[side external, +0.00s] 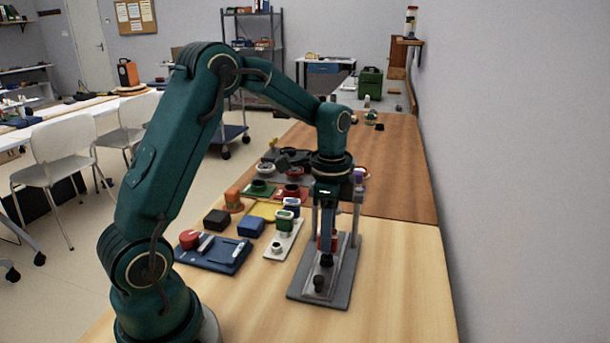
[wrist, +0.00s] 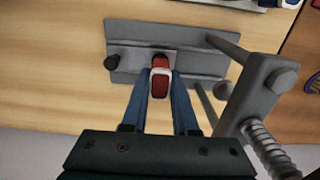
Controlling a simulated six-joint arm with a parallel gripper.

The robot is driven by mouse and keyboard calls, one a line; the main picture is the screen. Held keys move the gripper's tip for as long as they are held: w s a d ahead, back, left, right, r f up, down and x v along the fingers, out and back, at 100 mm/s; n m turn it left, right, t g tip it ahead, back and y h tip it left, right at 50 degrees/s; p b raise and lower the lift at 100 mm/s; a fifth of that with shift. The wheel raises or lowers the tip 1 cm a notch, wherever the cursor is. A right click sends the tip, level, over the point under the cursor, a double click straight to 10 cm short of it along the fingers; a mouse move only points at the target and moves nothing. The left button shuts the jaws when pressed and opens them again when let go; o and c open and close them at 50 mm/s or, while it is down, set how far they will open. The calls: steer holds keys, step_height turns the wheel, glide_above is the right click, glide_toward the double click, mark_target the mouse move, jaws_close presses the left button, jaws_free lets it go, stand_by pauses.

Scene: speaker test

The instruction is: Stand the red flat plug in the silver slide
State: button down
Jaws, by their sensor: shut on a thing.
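The red flat plug (wrist: 160,86) has a white band and sits between the two blue fingers of my gripper (wrist: 160,76) in the wrist view. My gripper (side external: 326,246) is shut on it, and a little red shows by the fingers in the side view. The silver slide (wrist: 202,64) is a grey metal fixture with rails and a black knob (wrist: 112,62) at its left end. In the side view the slide (side external: 340,285) lies on the wooden table under my gripper. The plug is over the slide's middle; I cannot tell whether its lower end touches it.
A metal post and bracket (wrist: 255,95) with a spring rise close to the right of my gripper in the wrist view. A white strip with small plugs (side external: 282,240) and a blue tray (side external: 222,262) lie left of the slide. The table right of the slide is clear.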

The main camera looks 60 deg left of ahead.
steer(key=shift+f, duration=0.95)
stand_by(1.1)
steer(key=c, duration=0.6)
jaws_free()
steer(key=shift+r, duration=0.15)
steer(key=shift+r, duration=3.65)
